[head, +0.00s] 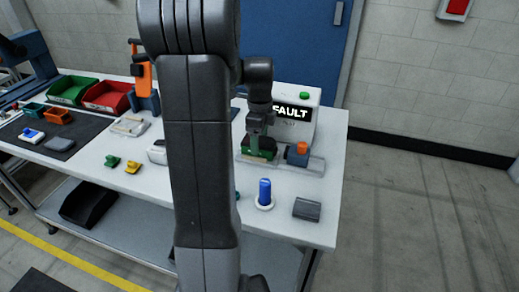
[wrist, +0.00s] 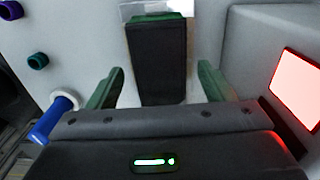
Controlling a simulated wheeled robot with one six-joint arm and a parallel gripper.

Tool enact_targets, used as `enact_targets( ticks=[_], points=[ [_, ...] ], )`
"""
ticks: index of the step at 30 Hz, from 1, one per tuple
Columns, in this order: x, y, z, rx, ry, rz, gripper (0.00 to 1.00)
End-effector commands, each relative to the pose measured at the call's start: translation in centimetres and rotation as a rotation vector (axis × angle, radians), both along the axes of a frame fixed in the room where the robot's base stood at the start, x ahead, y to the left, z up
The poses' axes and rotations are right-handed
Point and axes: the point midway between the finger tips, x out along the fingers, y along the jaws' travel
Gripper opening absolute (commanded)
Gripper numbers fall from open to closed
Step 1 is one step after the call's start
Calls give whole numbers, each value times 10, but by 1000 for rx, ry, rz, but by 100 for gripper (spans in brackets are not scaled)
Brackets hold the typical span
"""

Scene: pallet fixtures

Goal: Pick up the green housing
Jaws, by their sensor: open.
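The green housing (head: 262,155) sits in a pale fixture at the right part of the table, below my gripper in the head view. In the wrist view the green housing (wrist: 160,17) shows a green edge at the top, with a broad black upper face towards me. My gripper (head: 258,137) is above it, pointing down. In the wrist view my gripper (wrist: 158,82) is open, with one green-padded finger on each side of the block and gaps visible on both sides. Whether the fingertips are down at its height I cannot tell. Its underside is hidden.
A white box with a FAULT display (head: 291,113) stands close behind. An orange-topped blue part (head: 298,152) sits just right of the housing. A blue cylinder (head: 265,192) on a white ring and a grey block (head: 307,209) stand in front. Green (head: 73,89) and red (head: 106,96) bins are left.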

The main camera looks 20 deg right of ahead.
Motion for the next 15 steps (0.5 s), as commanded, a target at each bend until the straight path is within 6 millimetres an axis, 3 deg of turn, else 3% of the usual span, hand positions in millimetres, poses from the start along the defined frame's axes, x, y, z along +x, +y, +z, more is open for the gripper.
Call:
enact_targets(
  ticks=[4,12,15],
  points=[
    [0,0,-17,1,1,0,75],
    [0,0,-20,-1,-1,0,75],
    [0,0,-20,-1,-1,0,55]
  ],
)
